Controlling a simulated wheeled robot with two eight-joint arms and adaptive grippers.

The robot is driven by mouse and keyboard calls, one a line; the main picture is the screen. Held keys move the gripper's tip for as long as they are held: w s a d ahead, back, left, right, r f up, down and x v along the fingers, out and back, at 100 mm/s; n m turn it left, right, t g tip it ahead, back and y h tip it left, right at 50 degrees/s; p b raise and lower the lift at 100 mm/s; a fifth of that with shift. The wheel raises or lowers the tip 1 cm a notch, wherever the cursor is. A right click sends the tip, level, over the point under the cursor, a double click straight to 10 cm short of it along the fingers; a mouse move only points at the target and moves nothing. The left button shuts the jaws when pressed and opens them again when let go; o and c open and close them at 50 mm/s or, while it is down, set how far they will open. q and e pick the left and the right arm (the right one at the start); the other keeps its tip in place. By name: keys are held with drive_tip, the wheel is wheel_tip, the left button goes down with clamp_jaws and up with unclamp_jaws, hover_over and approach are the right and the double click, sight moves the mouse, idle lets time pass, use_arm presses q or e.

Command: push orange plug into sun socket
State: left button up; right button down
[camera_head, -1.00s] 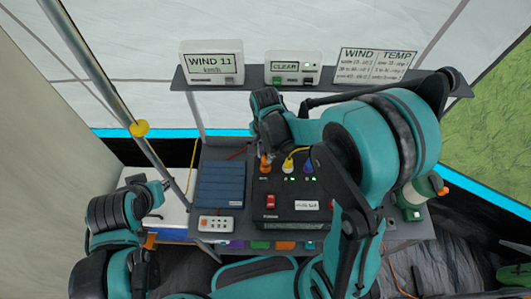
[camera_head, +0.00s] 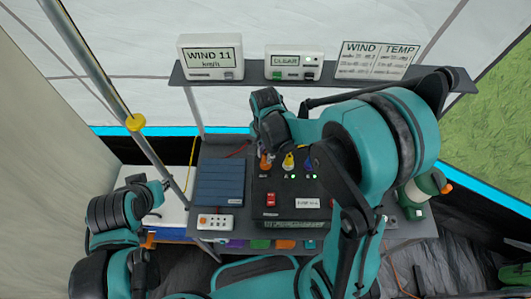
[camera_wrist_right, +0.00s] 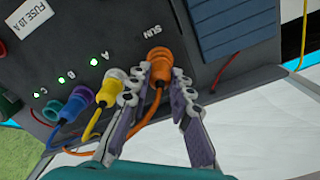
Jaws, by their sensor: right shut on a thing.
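The orange plug (camera_wrist_right: 159,62) stands at the panel face beside the SUN label (camera_wrist_right: 152,31) in the right wrist view; its orange cable (camera_wrist_right: 175,122) trails below. The sun socket is hidden under the plug, and I cannot tell how deep the plug sits. My right gripper (camera_wrist_right: 160,76) has a finger on each side of the plug and is shut on it. In the head view the orange plug (camera_head: 265,163) shows just below the right gripper (camera_head: 266,148). My left gripper (camera_head: 162,187) is at the left, away from the panel; its jaw state is unclear.
Green lights glow by A, B and C. A blue solar panel (camera_head: 220,183) and a white remote (camera_head: 215,221) lie left of the black box (camera_head: 285,197).

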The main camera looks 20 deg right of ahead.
drive_tip(key=shift+f+b, duration=0.3)
drive_tip(key=shift+f, duration=0.1)
drive_tip(key=c, duration=1.3)
unclamp_jaws()
wheel_tip(320, 180, up, 12)
drive_tip(key=s+d+f+n+t+b, duration=0.1)
drive_tip(key=s+d+n+t+b, duration=0.1)
drive_tip(key=s+n, duration=0.3)
drive_tip(key=s+d+f+n+t+b, duration=0.1)
drive_tip(key=s+d+n+t+b, duration=0.1)
drive_tip(key=s+n+t, duration=0.3)
drive_tip(key=shift+s+d+f+n, duration=0.15)
drive_tip(key=shift+d+f+n, duration=0.1)
drive_tip(key=shift+d+n, duration=0.15)
